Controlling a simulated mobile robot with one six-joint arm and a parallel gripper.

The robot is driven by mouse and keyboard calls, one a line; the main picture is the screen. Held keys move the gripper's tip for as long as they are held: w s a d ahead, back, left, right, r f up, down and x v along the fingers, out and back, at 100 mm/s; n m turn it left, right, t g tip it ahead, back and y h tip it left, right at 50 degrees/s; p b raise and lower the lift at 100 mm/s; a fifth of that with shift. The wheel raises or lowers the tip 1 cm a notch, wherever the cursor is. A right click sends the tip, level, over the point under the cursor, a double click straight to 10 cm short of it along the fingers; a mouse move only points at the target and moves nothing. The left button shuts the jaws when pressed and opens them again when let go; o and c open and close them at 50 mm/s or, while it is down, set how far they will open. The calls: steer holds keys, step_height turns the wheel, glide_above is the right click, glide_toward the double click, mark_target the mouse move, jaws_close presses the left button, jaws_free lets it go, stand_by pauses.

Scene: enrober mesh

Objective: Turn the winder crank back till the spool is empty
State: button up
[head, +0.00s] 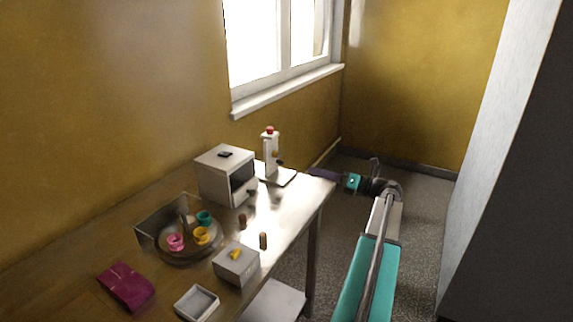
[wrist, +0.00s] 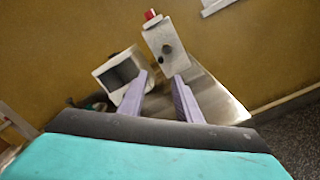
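I cannot make out for certain which thing is the winder, and no spool or thread is clear. A pale grey box with a yellow piece on top (head: 237,266) sits near the table's front edge. My gripper (wrist: 163,82) is open and empty, its two lavender fingers apart.
A white box with a dark opening (head: 216,177) stands beside the stand. A round tray (head: 186,260) holds pink, yellow and teal cups. Two brown cylinders, a small open tray (head: 197,303) and a magenta packet (head: 126,287) lie nearer.

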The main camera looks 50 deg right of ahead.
steer(key=shift+w, duration=0.15)
steer(key=p, duration=0.2)
glide_toward(280, 156)
steer(key=w+a, duration=0.2)
steer(key=w, duration=0.1)
steer(key=w+a+f, duration=0.1)
steer(key=w, duration=0.1)
steer(key=shift+w+a+f, duration=0.1)
steer(key=shift+w+a, duration=0.1)
steer(key=shift+a, duration=0.15)
jaws_close()
